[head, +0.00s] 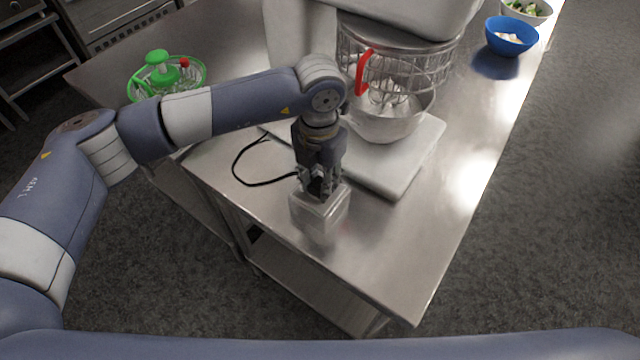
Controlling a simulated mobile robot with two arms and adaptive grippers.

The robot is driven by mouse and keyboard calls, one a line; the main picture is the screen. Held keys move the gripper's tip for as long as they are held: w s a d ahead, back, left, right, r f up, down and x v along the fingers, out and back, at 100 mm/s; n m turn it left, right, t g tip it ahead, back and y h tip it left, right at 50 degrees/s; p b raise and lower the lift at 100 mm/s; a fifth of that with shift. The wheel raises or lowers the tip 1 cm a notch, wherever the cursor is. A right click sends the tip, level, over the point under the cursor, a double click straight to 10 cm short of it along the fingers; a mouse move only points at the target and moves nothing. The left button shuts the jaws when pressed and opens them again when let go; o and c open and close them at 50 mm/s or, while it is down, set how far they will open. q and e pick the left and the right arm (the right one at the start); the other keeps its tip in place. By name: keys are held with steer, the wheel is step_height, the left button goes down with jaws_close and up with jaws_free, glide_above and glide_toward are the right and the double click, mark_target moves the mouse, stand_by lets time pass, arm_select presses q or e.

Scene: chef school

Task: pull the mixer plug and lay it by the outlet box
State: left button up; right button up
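The mixer (385,165) stands on the steel table, with a white base, a steel bowl and a wire guard. Its black cord (236,168) loops out on the left and runs to my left gripper's fingers. My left gripper (320,192) points down at the top of the grey outlet box (318,222), near the table's front left edge. The plug is hidden at the fingertips, dark against dark. I cannot tell whether the fingers are closed on it or whether it sits in the box. My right gripper is out of view.
The steel table (420,235) is bare to the right and in front of the box. A blue bowl (511,36) and a white bowl with greens (527,10) stand far right. A green salad spinner (166,75) stands back left, behind my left arm.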

mark_target(319, 183)
arm_select(q)
jaws_close()
steer(key=shift+r+p, duration=0.7)
steer(key=shift+r, duration=2.3)
